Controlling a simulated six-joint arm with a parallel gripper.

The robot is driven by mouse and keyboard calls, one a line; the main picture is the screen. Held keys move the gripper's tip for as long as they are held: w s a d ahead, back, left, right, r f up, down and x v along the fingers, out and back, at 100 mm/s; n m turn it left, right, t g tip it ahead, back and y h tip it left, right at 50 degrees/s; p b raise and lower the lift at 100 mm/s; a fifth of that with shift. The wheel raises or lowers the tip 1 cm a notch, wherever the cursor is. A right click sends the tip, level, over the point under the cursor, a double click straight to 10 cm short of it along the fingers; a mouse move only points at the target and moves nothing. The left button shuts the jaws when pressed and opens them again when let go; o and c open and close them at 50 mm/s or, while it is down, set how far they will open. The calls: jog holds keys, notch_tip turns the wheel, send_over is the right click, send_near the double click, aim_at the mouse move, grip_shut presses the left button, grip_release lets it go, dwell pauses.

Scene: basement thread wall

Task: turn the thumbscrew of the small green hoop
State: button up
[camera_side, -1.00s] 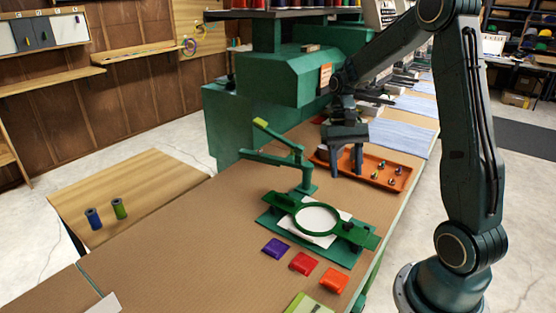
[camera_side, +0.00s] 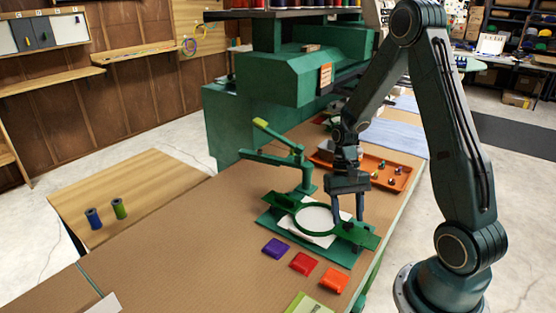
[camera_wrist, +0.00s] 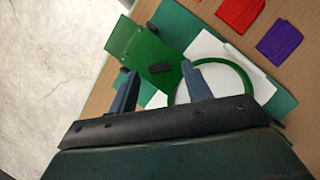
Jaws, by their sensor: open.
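The small green hoop (camera_side: 315,235) lies flat on a green fixture plate, with white cloth showing inside and under it. In the wrist view the hoop's ring (camera_wrist: 234,67) is partly hidden by my right-hand finger. A dark thumbscrew (camera_wrist: 160,67) shows on the green part beside the ring. My gripper (camera_side: 347,214) points down over the hoop's right side. In the wrist view my gripper (camera_wrist: 158,71) has its two blue-grey fingers apart, with the thumbscrew between the tips in the picture. I cannot tell how far above it they are.
A green lever arm (camera_side: 285,160) stands behind the hoop. An orange tray (camera_side: 400,180) with small parts is behind my gripper. Purple (camera_side: 275,248), red (camera_side: 303,263) and orange (camera_side: 335,280) pieces lie in front. The tabletop left of the hoop is clear.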

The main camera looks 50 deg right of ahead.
jog(key=shift+s+a+f, duration=0.15)
jog(key=shift+f, duration=0.35)
jog(key=c, duration=1)
jog(key=shift+m, duration=0.4)
jog(key=m+t+y, duration=0.1)
jog(key=m, duration=0.3)
jog(key=shift+s, duration=0.2)
jog(key=m+t, duration=0.1)
jog(key=m, duration=0.1)
jog(key=m+t, duration=0.1)
jog(key=m, duration=0.1)
jog(key=shift+s+d, duration=0.15)
jog(key=shift+d, duration=0.05)
jog(key=shift+m, duration=0.4)
